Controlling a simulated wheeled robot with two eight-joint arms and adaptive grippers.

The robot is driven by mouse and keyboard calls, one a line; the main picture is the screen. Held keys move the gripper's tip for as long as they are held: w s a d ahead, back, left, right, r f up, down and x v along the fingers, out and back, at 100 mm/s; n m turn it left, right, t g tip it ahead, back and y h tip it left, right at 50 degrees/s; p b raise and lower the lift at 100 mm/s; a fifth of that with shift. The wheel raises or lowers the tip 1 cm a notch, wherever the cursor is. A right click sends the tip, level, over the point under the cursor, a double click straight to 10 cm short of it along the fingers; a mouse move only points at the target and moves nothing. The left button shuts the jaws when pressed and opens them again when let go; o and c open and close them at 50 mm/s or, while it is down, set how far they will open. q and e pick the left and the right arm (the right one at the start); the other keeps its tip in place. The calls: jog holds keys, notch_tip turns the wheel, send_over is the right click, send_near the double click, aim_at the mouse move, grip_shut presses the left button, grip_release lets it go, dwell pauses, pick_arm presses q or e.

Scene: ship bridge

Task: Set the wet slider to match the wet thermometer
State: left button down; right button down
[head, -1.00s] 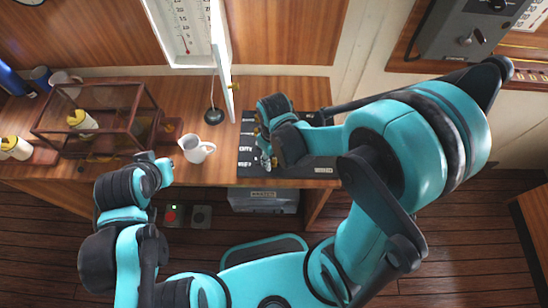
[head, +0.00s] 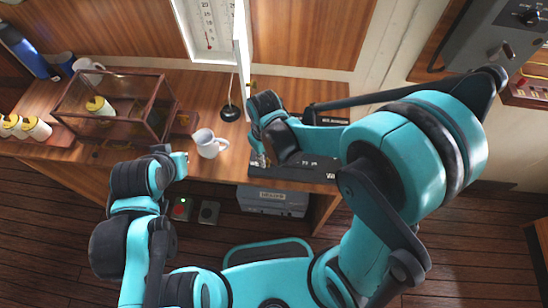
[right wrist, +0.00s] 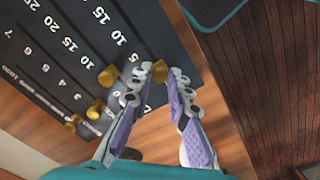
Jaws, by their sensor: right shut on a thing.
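A dark slider board (head: 318,170) with white scale numbers lies on the desk; it also fills the upper left of the right wrist view (right wrist: 75,35). It carries several brass knobs. My right gripper (head: 260,157) is over the board's left end. In the right wrist view its fingers (right wrist: 158,82) are shut on a brass knob (right wrist: 160,71) at the scale nearest the board's edge. I cannot read which slider this is. A white thermometer case (head: 188,28) with its door open shows a thermometer (head: 208,25) with a red bulb. My left gripper (head: 178,160) is away left; its fingers are unclear.
A white mug (head: 208,144) stands just left of the board. A wood-framed glass case (head: 112,100) and several yellow-topped bottles are farther left. A black round-based stand (head: 230,113) is behind the mug. A grey box (head: 275,200) sits below the desk.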

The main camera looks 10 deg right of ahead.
jog(key=c, duration=1.7)
grip_release()
jog(key=shift+a, duration=0.2)
jog(key=shift+c, duration=0.2)
jog(key=o, duration=0.3)
jog(key=shift+w+a, duration=0.1)
jog(key=shift+a, duration=0.05)
jog(key=shift+r, duration=0.2)
notch_tip(320, 180, up, 12)
jog(key=shift+f, duration=0.2)
jog(key=s+d+f+m+t+b, duration=0.1)
jog(key=s+d+m+t+b, duration=0.1)
jog(key=d, duration=0.5)
jog(key=s+d+f+m+t+b, duration=0.1)
jog(key=s+d+m+t+b, duration=0.1)
jog(key=d+m+t, duration=0.2)
jog(key=shift+s+d+f+t+b, duration=0.35)
jog(key=shift+d+t, duration=0.25)
jog(key=shift+d, duration=1)
